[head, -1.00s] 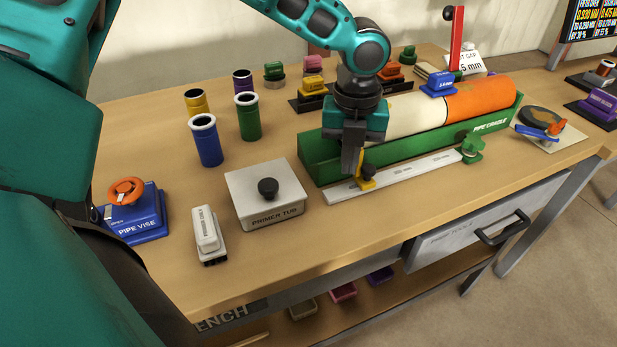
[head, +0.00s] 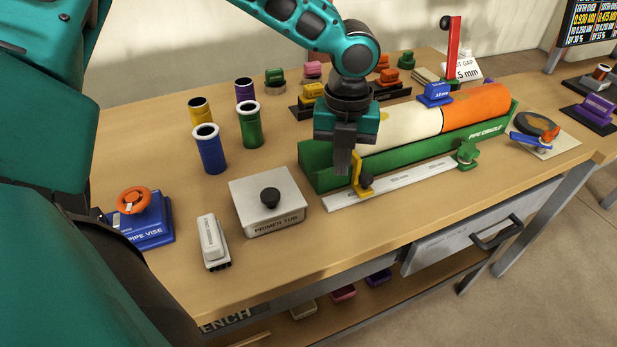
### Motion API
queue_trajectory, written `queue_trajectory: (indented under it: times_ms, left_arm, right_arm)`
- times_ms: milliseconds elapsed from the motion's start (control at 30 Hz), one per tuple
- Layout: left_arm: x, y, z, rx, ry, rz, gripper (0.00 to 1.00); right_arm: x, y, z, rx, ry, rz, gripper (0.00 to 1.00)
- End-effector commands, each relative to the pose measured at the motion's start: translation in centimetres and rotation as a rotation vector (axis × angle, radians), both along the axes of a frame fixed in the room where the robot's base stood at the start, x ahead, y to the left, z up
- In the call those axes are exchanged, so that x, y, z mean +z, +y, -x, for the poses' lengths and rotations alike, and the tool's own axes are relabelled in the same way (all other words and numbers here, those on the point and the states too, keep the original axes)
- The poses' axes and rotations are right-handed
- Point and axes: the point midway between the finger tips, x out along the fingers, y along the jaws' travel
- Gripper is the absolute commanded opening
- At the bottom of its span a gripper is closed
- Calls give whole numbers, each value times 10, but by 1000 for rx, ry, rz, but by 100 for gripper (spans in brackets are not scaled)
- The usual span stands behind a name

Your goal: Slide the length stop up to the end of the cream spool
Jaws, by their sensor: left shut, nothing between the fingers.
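The cream spool (head: 410,122) lies in the long green cradle (head: 318,176), end to end with an orange length (head: 478,107). Its left end is hidden behind my left gripper (head: 342,168). The length stop, a yellow upright plate with a black knob (head: 357,174), stands on the white rail (head: 410,182) along the cradle's front, near the rail's left end. My left gripper is shut and empty, pointing down just left of the yellow plate. I cannot tell whether its fingers touch the plate. My right gripper is not in view.
A green clamp-like piece (head: 467,156) sits at the rail's right end.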

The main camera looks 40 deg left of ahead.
Motion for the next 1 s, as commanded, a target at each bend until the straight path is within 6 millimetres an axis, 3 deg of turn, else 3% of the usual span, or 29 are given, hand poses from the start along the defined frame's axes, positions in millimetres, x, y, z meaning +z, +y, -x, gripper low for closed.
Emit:
queue_trajectory:
  times_ms: [400, 767, 1000]
  left_arm:
    - [32, 0, 0, 0, -1, 1, 0]
    - [54, 0, 0, 0, -1, 0, 0]
    - [55, 0, 0, 0, 0, 0, 0]
  right_arm:
    - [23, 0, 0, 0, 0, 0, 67]
    - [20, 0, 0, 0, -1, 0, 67]
    - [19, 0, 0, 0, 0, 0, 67]
